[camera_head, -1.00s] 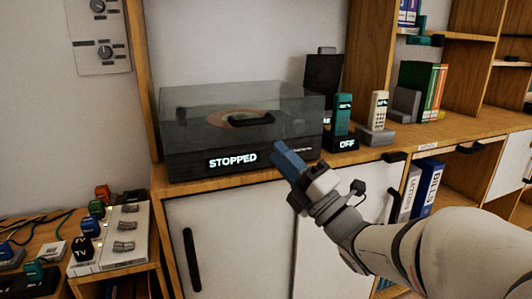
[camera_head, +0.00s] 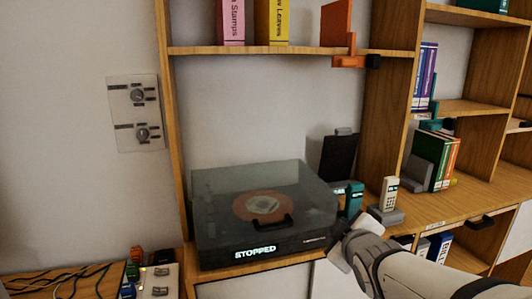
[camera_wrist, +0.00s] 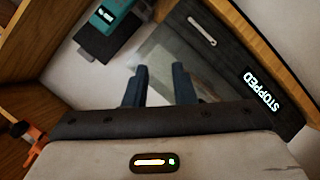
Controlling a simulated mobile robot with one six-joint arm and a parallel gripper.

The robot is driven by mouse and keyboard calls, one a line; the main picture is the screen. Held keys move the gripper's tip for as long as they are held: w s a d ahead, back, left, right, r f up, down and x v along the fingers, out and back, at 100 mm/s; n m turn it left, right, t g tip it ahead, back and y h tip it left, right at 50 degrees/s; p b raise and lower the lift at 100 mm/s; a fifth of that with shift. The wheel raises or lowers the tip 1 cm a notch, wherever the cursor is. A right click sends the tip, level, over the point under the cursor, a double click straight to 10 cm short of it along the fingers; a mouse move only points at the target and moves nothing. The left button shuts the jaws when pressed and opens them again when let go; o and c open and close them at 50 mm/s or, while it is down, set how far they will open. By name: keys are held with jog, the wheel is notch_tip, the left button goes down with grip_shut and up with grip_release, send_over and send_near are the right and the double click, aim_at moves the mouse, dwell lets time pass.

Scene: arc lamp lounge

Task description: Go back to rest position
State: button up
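My gripper shows in the wrist view (camera_wrist: 160,88), its two dark blue fingers apart with nothing between them. In the head view my arm comes in from the lower right and its wrist end is by the front right corner of the record player (camera_head: 262,215); the fingers are hidden there. The record player has a clear lid that is down, an orange-labelled disc inside and a lit "STOPPED" sign (camera_head: 255,251). The sign also shows in the wrist view (camera_wrist: 262,90).
A teal handset (camera_head: 352,198) and a cream handset (camera_head: 390,192) stand right of the player, close to my arm. Shelves with books (camera_head: 273,22) rise above. A wall panel with two knobs (camera_head: 134,112) is at left. A lower side table (camera_head: 60,285) holds cables and small devices.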

jog(key=s+r+m+g+p, duration=0.4)
jog(key=s+m+g+p, duration=0.1)
jog(key=s+p, duration=0.3)
jog(key=s+a+r+m+g+p, duration=0.1)
jog(key=s+r+m+g+p, duration=0.3)
jog(key=s+p, duration=0.4)
jog(key=shift+s+a+r+m+g, duration=0.25)
jog(key=shift+s+m+g, duration=0.25)
jog(key=shift+s+g, duration=0.5)
jog(key=shift+w, duration=0.1)
